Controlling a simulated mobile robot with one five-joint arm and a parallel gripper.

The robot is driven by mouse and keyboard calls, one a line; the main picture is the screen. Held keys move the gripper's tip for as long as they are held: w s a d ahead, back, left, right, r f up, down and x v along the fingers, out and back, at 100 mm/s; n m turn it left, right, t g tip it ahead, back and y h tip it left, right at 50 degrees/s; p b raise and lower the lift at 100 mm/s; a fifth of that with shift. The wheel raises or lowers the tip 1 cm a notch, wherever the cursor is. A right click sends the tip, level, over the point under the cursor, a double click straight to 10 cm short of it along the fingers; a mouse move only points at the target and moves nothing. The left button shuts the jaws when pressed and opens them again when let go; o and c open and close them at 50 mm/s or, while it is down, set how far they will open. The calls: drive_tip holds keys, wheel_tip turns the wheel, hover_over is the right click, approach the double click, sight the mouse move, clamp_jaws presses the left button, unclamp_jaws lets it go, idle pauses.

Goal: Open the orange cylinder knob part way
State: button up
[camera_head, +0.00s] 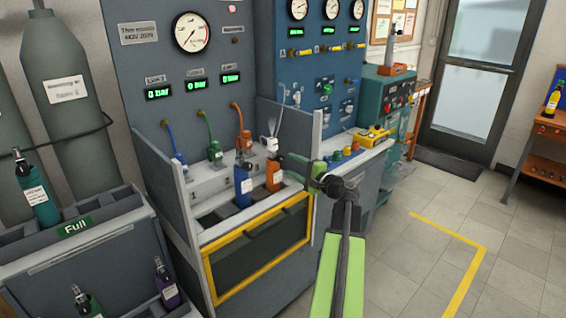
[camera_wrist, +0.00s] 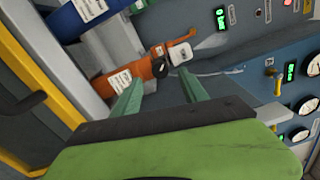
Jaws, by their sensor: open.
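The orange cylinder (camera_head: 274,177) stands upright in the bench's slotted rack, at the right end. In the wrist view the orange cylinder (camera_wrist: 118,78) lies sideways across the picture, with a black round knob (camera_wrist: 158,67) at its valve end. A white connector (camera_wrist: 180,54) sits just beyond the knob. My gripper (camera_wrist: 158,78) is open and empty, its two green fingers pointing at the valve. The knob shows between the fingertips; I cannot tell how much gap is left. In the head view my gripper (camera_head: 291,168) is just right of the orange cylinder.
A blue cylinder (camera_head: 243,187) stands left of the orange one. Hoses and connectors hang from the gauge panel (camera_head: 140,70) behind. A yellow-framed window (camera_head: 260,246) fronts the bench, and a grey side wall (camera_head: 315,140) rises at its right. Open floor lies to the right.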

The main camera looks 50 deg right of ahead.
drive_tip(key=s, duration=1.1)
drive_tip(key=shift+a, duration=0.4)
